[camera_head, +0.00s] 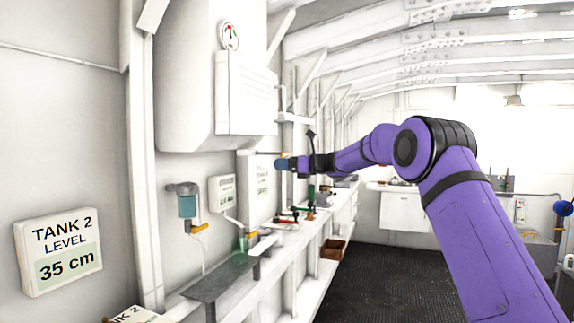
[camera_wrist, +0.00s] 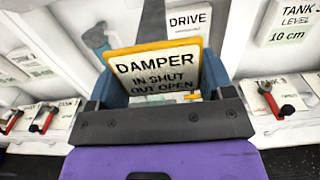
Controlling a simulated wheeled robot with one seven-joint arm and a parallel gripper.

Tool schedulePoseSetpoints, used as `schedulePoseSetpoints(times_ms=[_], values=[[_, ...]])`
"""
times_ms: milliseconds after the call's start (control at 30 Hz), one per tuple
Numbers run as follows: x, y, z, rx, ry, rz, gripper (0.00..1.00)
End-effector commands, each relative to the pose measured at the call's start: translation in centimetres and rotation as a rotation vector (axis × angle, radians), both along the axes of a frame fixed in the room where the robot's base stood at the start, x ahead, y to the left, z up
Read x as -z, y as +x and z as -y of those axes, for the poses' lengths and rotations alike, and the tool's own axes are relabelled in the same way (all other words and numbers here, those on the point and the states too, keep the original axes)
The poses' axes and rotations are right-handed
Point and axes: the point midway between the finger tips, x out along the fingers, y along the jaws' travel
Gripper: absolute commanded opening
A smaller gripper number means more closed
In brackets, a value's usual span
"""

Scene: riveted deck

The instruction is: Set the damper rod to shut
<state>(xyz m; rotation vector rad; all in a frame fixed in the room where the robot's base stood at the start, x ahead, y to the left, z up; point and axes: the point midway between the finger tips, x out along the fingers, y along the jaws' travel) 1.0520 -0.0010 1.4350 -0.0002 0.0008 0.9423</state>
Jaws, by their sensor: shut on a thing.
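A white plate with a yellow edge, lettered DAMPER, IN SHUT, OUT OPEN (camera_wrist: 155,70), stands between the blue fingers of my gripper (camera_wrist: 160,93) in the wrist view. A small yellow piece (camera_wrist: 193,97) shows low between the fingers. My gripper is shut on the damper rod; the rod itself is mostly hidden by the plate and the gripper body, so how far in or out it stands cannot be told. In the head view my gripper (camera_head: 283,164) is at the left wall, with a thin yellow edge just above its fingers.
A DRIVE label (camera_wrist: 190,20) is on the wall behind. Red-handled valves (camera_wrist: 42,122) and a TANK 3 panel (camera_wrist: 280,95) flank my gripper. A TANK 2 LEVEL sign reading 35 cm (camera_head: 60,251) hangs at left. The dark floor (camera_head: 385,285) is clear.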

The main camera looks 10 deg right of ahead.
Motion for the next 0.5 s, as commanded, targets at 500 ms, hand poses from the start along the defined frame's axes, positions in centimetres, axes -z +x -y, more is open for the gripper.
schedulePoseSetpoints(times_ms=[500], values=[[-0.1, 4.6, -6.4, 0.000, 0.000, 0.003, 0.32]])
